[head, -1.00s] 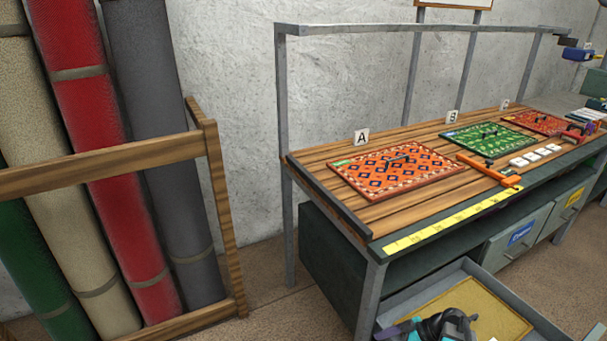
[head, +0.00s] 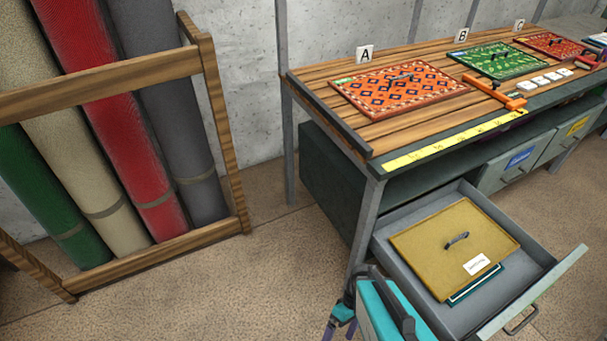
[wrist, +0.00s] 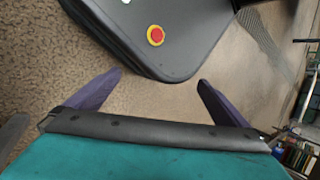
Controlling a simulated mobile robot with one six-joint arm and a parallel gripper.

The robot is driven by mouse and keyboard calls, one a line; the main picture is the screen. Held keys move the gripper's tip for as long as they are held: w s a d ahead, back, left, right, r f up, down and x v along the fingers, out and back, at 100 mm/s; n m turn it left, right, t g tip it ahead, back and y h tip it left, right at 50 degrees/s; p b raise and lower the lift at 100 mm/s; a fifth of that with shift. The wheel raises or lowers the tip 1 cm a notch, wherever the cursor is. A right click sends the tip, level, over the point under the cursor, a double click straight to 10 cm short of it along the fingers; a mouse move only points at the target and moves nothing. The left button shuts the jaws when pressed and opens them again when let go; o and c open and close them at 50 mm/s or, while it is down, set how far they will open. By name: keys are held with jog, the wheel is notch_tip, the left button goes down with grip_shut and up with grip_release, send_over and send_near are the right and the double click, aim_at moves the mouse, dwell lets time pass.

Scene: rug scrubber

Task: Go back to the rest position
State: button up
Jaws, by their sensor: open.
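My gripper (head: 340,312) shows at the bottom edge of the head view, partly cut off, left of the open drawer and in front of the bench leg. In the wrist view its two purple fingers (wrist: 160,78) are spread wide with nothing between them. Beyond them are speckled brown floor and the dark corner of my own base with a red and yellow button.
The open drawer (head: 390,238) holds a mustard sample board (head: 425,242) with a handle. The bench (head: 400,135) carries an orange rug sample (head: 385,92), a green one (head: 482,62) and an orange clamp (head: 508,100). A wooden rack (head: 110,75) with rolled rugs stands left. Floor between is clear.

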jog(key=s+d+f+m+h, duration=0.1)
jog(key=d+m+h, duration=0.2)
jog(key=d+m, duration=0.3)
jog(key=shift+f+m+t, duration=0.25)
jog(key=shift+m+t, duration=0.05)
jog(key=shift+m, duration=0.6)
jog(key=shift+s, duration=0.1)
jog(key=shift+c, duration=0.3)
